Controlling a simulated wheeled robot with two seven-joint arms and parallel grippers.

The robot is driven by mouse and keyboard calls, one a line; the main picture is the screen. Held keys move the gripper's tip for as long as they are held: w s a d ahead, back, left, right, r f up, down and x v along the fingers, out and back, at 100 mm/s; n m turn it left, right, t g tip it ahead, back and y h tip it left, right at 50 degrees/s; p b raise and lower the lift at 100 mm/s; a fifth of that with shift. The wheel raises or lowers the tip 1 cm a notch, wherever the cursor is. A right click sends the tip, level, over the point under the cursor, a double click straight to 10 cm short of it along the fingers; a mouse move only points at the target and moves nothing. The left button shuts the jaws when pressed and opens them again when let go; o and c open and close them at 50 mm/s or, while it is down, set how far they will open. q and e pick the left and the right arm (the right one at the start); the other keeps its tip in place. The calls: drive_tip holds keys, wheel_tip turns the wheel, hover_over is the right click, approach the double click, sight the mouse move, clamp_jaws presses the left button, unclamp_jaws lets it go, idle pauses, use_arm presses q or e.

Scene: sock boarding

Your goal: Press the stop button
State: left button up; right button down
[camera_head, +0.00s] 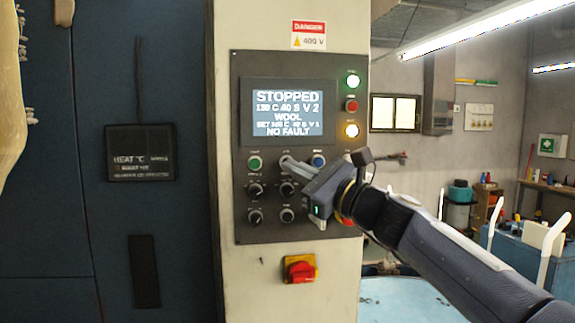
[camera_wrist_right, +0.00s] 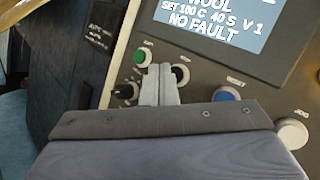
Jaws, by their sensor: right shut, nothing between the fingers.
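The control panel (camera_head: 270,75) has a screen (camera_head: 288,107) reading STOPPED and NO FAULT. Below the screen is a row of buttons: green (camera_head: 255,163), a black one between, and blue (camera_head: 318,160). My left gripper is not in view.
Several black knobs (camera_head: 255,190) sit below the buttons, and a white button (camera_wrist_right: 291,133) is right of the blue one. A red-and-yellow rotary switch (camera_head: 300,269) is lower down. Green (camera_head: 353,81) and amber (camera_head: 351,130) lamps glow beside a red lamp (camera_head: 351,105).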

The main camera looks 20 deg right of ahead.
drive_tip(key=s, duration=0.2)
drive_tip(key=s+a+b, duration=0.1)
drive_tip(key=s, duration=0.2)
drive_tip(key=shift+a, duration=0.15)
drive_tip(key=shift+w, duration=0.1)
idle(0.7)
drive_tip(key=s+a+f+n+g+h, duration=0.1)
drive_tip(key=s+a+f+n+g, duration=0.1)
drive_tip(key=s+f+n, duration=0.35)
drive_tip(key=s+a+f+n+g, duration=0.2)
drive_tip(key=f+n+g, duration=0.1)
drive_tip(key=f, duration=0.6)
drive_tip(key=s+a+f+n+g+h, duration=0.1)
drive_tip(key=s+a+f+n+g, duration=0.2)
drive_tip(key=f, duration=0.4)
drive_tip(key=s+d+f+n+g+h, duration=0.1)
drive_tip(key=s+f+n+g+h, duration=0.1)
drive_tip(key=s+f+n, duration=0.4)
drive_tip(key=s+d+f+n+g+h, duration=0.1)
drive_tip(key=s+f+n, duration=0.4)
drive_tip(key=f, duration=1.1)
drive_tip(key=s+g+h, duration=0.1)
drive_tip(key=s+g, duration=0.1)
drive_tip(key=s, duration=0.1)
drive_tip(key=shift+s+d+n+h, duration=0.15)
drive_tip(key=shift+d+n+h, duration=0.15)
drive_tip(key=shift+d+n, duration=0.1)
drive_tip(key=c, duration=2.1)
unclamp_jaws()
drive_tip(key=shift+c, duration=0.2)
